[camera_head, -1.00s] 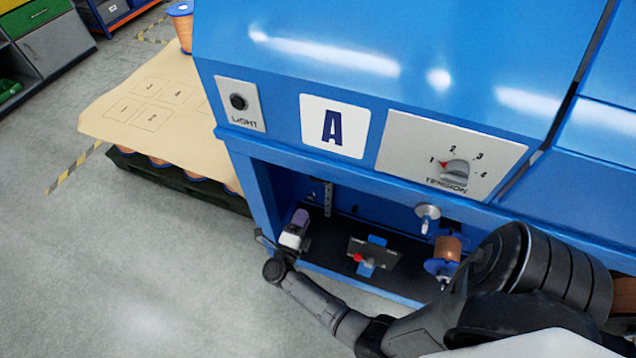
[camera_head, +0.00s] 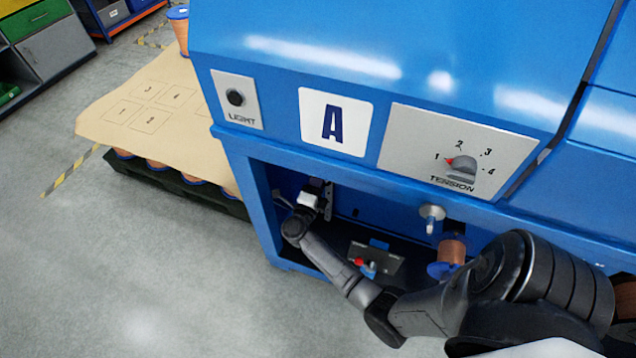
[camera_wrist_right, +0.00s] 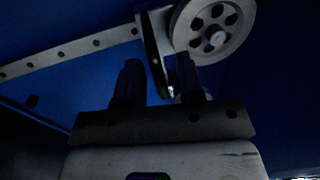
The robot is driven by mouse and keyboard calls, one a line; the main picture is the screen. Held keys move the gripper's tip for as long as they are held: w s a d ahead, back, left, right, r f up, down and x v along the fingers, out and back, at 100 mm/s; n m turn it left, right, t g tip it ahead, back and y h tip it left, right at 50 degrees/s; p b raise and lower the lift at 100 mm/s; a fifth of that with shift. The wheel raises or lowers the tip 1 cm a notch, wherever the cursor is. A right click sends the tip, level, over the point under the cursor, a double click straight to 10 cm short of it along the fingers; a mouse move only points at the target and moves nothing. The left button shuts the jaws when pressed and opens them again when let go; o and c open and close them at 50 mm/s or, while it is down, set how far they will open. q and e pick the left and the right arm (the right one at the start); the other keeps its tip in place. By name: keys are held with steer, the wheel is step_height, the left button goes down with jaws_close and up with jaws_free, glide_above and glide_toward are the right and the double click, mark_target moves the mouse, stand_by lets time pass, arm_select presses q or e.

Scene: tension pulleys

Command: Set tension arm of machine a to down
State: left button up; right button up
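Machine A, the blue machine (camera_head: 300,145), has a dark bay below its "A" label (camera_head: 335,122). My right gripper (camera_head: 318,187) is inside the left part of this bay, beside a perforated metal rail (camera_head: 329,203). In the right wrist view my right gripper's two dark fingers (camera_wrist_right: 160,72) are apart. A narrow bar (camera_wrist_right: 152,48), seemingly the tension arm, reaches down between them from beside a grey pulley wheel (camera_wrist_right: 213,28). I cannot tell whether the fingers touch it. The tension arm is not clearly visible in the head view. My left gripper is not in view.
The tension knob (camera_head: 461,168) has its red mark near 1. A plate with a red knob (camera_head: 376,262) sits low in the bay. A grey disc (camera_head: 432,212) and a copper spool (camera_head: 452,250) are to the right. A light switch (camera_head: 236,98) is at left.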

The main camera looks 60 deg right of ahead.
steer(key=shift+c, duration=0.3)
jaws_close()
stand_by(0.4)
